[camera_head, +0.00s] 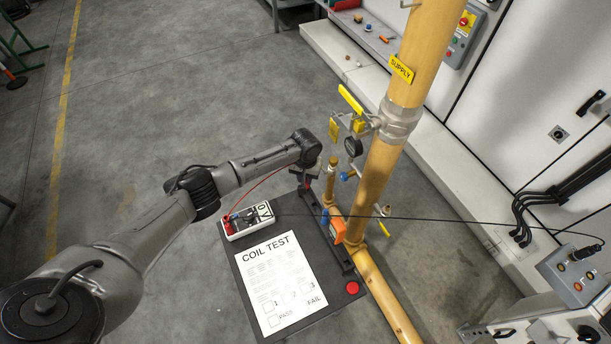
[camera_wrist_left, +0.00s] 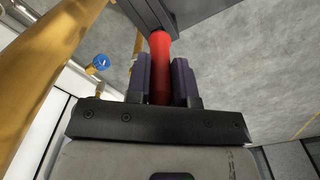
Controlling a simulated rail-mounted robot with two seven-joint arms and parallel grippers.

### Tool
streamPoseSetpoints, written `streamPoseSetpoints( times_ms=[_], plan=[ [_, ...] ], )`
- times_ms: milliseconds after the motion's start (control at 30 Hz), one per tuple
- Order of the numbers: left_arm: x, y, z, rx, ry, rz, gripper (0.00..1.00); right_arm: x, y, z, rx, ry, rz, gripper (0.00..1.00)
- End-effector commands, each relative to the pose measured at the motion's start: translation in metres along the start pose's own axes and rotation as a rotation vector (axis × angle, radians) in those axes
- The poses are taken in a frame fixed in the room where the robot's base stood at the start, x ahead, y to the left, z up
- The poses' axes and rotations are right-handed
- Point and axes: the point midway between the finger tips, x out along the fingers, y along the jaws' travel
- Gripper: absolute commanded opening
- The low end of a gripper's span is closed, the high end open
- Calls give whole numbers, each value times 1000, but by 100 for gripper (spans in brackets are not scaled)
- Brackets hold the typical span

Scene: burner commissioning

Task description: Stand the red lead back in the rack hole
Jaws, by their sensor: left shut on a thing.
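My left gripper (camera_head: 308,183) is above the far end of the dark bench, beside the yellow pipes. In the wrist view its two dark fingers (camera_wrist_left: 162,80) are shut on the red lead (camera_wrist_left: 160,62), which sits upright between them. The lead's far end meets the edge of a dark plate or block (camera_wrist_left: 185,12) in that view; I cannot tell whether it is in a hole. In the head view a thin red wire runs from the white meter (camera_head: 248,221) up to my gripper. The dark rack rail (camera_head: 338,252) runs along the bench's right side. My right gripper is not in view.
A "COIL TEST" sheet (camera_head: 277,280) lies on the bench, with a red button (camera_head: 352,287) at its corner. An orange block (camera_head: 338,230) and the large yellow supply pipe (camera_head: 378,185) stand close on the right. A black cable crosses to the right. Open floor lies left.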

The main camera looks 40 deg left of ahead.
Motion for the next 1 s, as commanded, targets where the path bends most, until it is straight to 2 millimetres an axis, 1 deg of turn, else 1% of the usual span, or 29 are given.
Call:
streamPoseSetpoints(
  times_ms=[467, 500, 800, 1000],
  plan=[
    [15, 1, 0, 1, -1, 1, 0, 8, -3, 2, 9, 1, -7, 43],
    [15, 1, 0, 1, 0, 1, 23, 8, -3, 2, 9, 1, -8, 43],
    [14, 0, 0, 1, 0, 1, 51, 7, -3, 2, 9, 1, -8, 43],
    [14, 0, 0, 1, 0, 0, 51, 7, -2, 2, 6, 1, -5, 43]
  ],
)
